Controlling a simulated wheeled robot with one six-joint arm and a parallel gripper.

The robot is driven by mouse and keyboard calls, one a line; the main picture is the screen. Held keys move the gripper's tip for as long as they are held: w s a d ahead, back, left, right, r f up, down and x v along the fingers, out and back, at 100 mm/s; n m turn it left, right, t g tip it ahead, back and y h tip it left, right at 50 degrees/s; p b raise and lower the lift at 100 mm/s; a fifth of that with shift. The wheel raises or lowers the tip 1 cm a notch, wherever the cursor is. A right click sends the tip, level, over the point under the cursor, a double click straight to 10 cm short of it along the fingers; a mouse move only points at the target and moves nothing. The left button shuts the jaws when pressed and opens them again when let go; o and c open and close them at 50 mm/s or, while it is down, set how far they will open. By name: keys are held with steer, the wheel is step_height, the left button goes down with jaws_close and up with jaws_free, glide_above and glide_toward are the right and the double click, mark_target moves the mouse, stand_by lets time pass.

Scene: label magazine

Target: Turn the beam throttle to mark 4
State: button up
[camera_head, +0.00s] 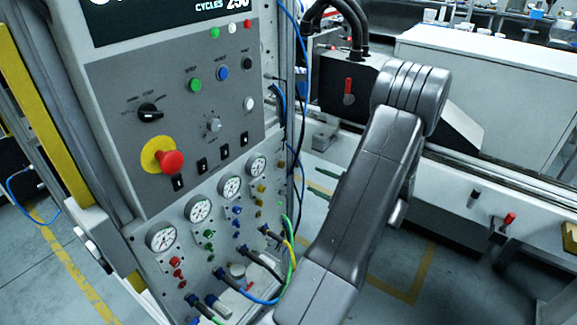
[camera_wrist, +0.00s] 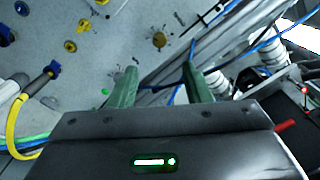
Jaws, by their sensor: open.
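My gripper (camera_wrist: 159,70) is open, with its two green fingers apart and nothing between them in the wrist view. A small brass round fitting (camera_wrist: 158,40) sits on the grey panel ahead of the fingertips, apart from them. I cannot tell for sure which control is the beam throttle, and no mark 4 is readable. In the head view a small grey knob (camera_head: 213,124) and a black rotary selector (camera_head: 150,112) sit on the upper panel. My arm reaches right of the cabinet, and its end is mostly hidden there.
A red mushroom button (camera_head: 171,161) on a yellow disc and several gauges (camera_head: 161,237) are on the cabinet. Coloured hoses (camera_head: 286,255) stand out from its lower front. A blue cable (camera_wrist: 258,48) passes near the right finger. A white-sided conveyor (camera_head: 455,186) is at right.

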mark_target(283, 165)
steer(key=p+x, duration=0.2)
steer(key=x, duration=0.9)
jaws_close()
